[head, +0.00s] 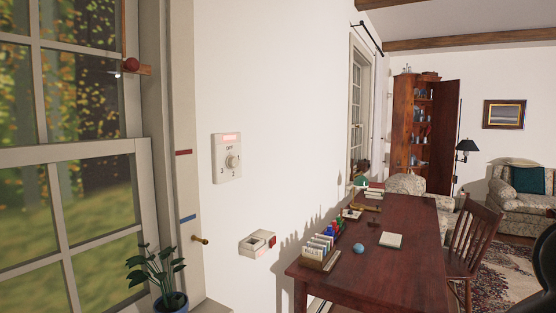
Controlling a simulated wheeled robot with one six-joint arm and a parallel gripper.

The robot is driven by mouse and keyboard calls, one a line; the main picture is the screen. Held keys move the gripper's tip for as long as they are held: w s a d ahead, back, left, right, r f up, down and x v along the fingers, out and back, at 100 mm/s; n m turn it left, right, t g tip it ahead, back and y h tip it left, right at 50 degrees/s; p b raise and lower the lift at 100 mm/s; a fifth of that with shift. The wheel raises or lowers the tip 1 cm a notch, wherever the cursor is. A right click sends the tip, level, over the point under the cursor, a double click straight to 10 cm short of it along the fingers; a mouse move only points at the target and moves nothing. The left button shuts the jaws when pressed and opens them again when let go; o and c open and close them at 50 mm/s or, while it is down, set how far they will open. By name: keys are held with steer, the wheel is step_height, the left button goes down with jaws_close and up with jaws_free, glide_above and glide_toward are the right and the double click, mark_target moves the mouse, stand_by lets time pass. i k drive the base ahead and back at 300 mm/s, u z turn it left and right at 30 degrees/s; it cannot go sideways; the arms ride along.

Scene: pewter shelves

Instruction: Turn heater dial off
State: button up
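The heater control is a pale square plate (219,172) on the white wall, right of the window. Its small round dial (233,161) sits in the middle, with OFF printed above it and numbers around it. A pinkish-red strip (231,138) shows near the top of the plate. I cannot tell which mark the dial points to. My gripper is not in view, and nothing touches the dial.
Below the dial, a small pale box (252,241) with a red part juts from the wall. A brass peg (200,240) and a potted plant (160,283) are lower left. A cluttered wooden desk (395,268) stands to the right along the wall.

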mark_target(232, 162)
steer(key=u, duration=0.05)
steer(key=i, duration=1.05)
steer(key=u, duration=0.35)
